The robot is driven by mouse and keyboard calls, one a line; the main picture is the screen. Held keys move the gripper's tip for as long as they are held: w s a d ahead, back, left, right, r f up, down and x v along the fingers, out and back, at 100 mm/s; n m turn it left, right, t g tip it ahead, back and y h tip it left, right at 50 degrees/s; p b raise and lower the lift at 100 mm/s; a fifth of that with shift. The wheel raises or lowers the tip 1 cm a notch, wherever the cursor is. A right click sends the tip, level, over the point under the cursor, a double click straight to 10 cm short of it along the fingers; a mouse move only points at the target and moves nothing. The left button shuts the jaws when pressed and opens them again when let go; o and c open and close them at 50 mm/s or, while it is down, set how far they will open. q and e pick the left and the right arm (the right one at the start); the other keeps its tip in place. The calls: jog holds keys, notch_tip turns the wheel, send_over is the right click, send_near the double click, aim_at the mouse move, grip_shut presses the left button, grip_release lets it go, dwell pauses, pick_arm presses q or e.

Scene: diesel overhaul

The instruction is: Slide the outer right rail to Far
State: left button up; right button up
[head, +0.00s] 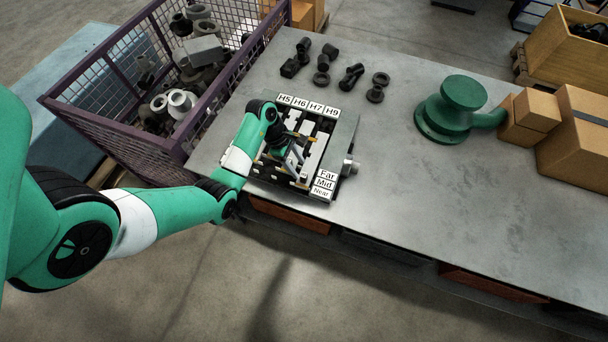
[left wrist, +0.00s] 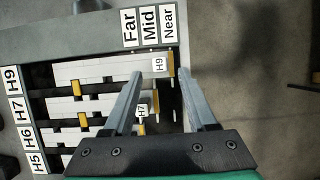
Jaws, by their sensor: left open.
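The rail fixture (head: 345,132) stands on the bench, with plates H5, H6, H7 and H9 along its far edge and Far, Mid and Near at its right front. The H9 rail (left wrist: 95,72), a pale bar, is the outer right one. Its H9 tag and an orange tab (left wrist: 170,64) are at its end, level with the Near plate (left wrist: 169,20) in the left wrist view. My left gripper (left wrist: 161,74) is open over this end, its fingertips on either side of the tag and tab. Contact cannot be told. My right gripper is not in view.
A purple mesh crate (head: 115,125) of metal parts stands left of the fixture. Small black parts (head: 322,62) lie behind it. A green housing (head: 450,110) and cardboard boxes (head: 575,135) stand to the right. The bench (head: 430,205) between is clear.

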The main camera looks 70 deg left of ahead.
aim_at(304, 174)
pick_arm(q)
jog(key=b+x, duration=0.1)
jog(key=x, duration=0.5)
grip_shut()
jog(key=shift+r, duration=0.1)
dwell(1.1)
